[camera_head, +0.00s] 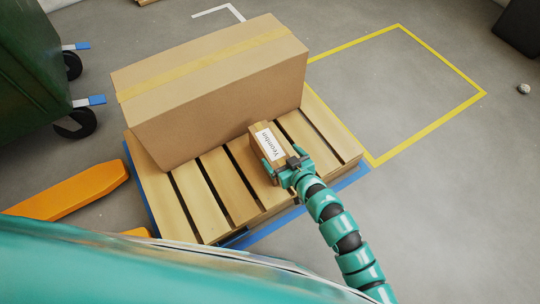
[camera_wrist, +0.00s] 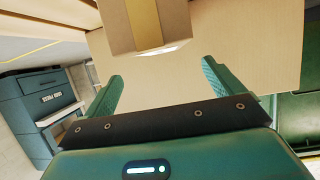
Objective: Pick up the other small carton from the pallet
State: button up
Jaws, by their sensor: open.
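A small carton (camera_head: 266,141) with a white label stands on the right part of the wooden pallet (camera_head: 225,190), beside a large carton (camera_head: 210,90). My gripper (camera_head: 280,166) is at the near side of the small carton, its fingers spread. In the wrist view, my gripper (camera_wrist: 160,85) is open, and the small carton (camera_wrist: 146,22) with a tape strip is ahead of the fingertips, at the top. I see no contact there. The large carton fills the background in the wrist view. The label's lower end is close to my gripper in the head view.
Orange forks (camera_head: 75,190) lie left of the pallet. A green wheeled container (camera_head: 35,60) stands at the upper left. A yellow floor outline (camera_head: 435,125) encloses bare floor at the right. A dark blue-grey machine (camera_wrist: 38,105) shows at the left in the wrist view.

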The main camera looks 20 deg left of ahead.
aim_at(271, 146)
jog(key=shift+b+x, duration=0.3)
jog(key=shift+x, duration=0.85)
jog(key=b+x, duration=0.3)
jog(key=x, duration=0.1)
jog(key=shift+a+f+b, duration=0.2)
jog(key=shift+f+b, duration=0.2)
jog(key=shift+f, duration=0.05)
jog(key=shift+w+a, duration=0.25)
jog(key=shift+c, duration=0.2)
jog(key=c, duration=1.9)
